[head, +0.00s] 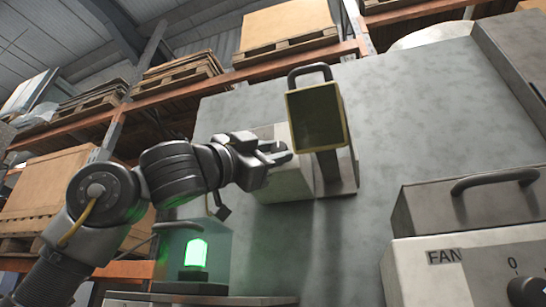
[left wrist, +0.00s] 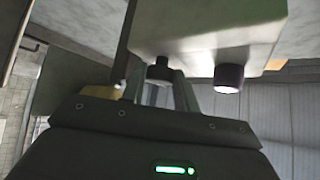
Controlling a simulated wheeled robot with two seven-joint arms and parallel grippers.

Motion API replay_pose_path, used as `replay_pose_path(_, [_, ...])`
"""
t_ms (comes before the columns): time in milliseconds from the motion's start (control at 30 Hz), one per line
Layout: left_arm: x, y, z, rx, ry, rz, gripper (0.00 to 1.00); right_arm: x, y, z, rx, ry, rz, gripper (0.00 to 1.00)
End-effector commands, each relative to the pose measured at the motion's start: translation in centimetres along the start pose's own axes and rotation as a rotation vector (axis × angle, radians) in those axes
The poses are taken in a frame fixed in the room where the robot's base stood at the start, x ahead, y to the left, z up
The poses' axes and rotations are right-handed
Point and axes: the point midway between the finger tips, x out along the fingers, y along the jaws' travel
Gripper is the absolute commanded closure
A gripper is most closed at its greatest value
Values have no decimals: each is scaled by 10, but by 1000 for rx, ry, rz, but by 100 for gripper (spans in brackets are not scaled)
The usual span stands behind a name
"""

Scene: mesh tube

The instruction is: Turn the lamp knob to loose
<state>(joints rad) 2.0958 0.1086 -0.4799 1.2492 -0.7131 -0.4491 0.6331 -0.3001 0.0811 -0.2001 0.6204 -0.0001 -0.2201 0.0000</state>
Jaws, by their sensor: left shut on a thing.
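A pale box (head: 290,183) is mounted on the grey wall panel, and its underside shows in the left wrist view (left wrist: 205,30). A dark round knob (left wrist: 160,70) sticks out from this box. My left gripper (head: 279,153) reaches the box from the left. In the left wrist view its fingers (left wrist: 160,88) stand on either side of the knob and are shut on it. A short dark cylinder with a glowing pinkish end (left wrist: 229,78) sits beside the knob, apart from the fingers. In the head view the knob is hidden. My right gripper is not in view.
A yellow-edged box with a handle (head: 317,117) juts out just right of my left gripper. A lit green lamp (head: 195,253) stands below my left arm. At lower right is a panel marked FAN (head: 444,257) with a dark knob (head: 527,291).

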Motion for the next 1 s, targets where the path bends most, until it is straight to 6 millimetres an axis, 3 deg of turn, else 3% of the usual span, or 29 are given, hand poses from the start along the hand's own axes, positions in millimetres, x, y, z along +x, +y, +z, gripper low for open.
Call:
replay_pose_path(100, [0, 4, 2, 3, -3, 9, 93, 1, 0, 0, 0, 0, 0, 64])
replay_pose_path(133, [0, 5, 2, 3, -3, 9, 69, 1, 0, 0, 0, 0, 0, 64])
replay_pose_path(300, [0, 3, 2, 2, -2, 7, 48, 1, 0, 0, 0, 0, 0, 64])
replay_pose_path(667, [-7, 2, 2, 1, 0, 3, 48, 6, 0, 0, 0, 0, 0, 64])
replay_pose_path(1000, [-72, 4, 3, 4, 1, 2, 48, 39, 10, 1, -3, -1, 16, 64])
